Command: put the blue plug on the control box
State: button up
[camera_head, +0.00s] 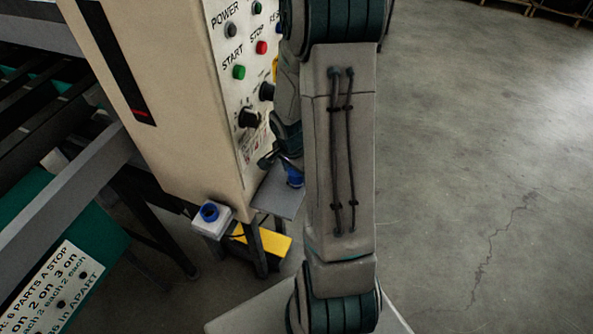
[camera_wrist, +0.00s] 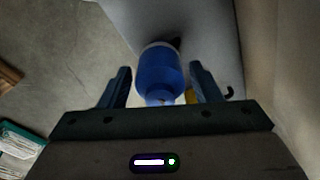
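The blue plug (camera_wrist: 158,78) shows between my two fingers in the wrist view, with a pale ring at its far end. My gripper (camera_wrist: 161,88) is open, with a gap on each side of the plug. In the head view the plug (camera_head: 295,179) is partly hidden by my arm, at a small grey shelf (camera_head: 277,201) beside the control box (camera_head: 165,85). My gripper (camera_head: 278,161) is mostly hidden there, close to the plug. The control box is beige, with labelled buttons and dark knobs on its panel.
A small white box with a blue round top (camera_head: 210,212) sits below the control box's lower corner. A yellow piece (camera_head: 262,242) lies near the stand legs. Dark rails (camera_head: 60,190) and a green panel are at left. The concrete floor (camera_head: 480,180) at right is clear.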

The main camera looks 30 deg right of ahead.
aim_at(293, 173)
jog(key=shift+r, duration=0.1)
notch_tip(293, 173, up, 12)
jog(key=a+p, duration=0.1)
jog(key=shift+s+a+p, duration=0.2)
jog(key=shift+p, duration=0.1)
dwell(0.4)
dwell(0.4)
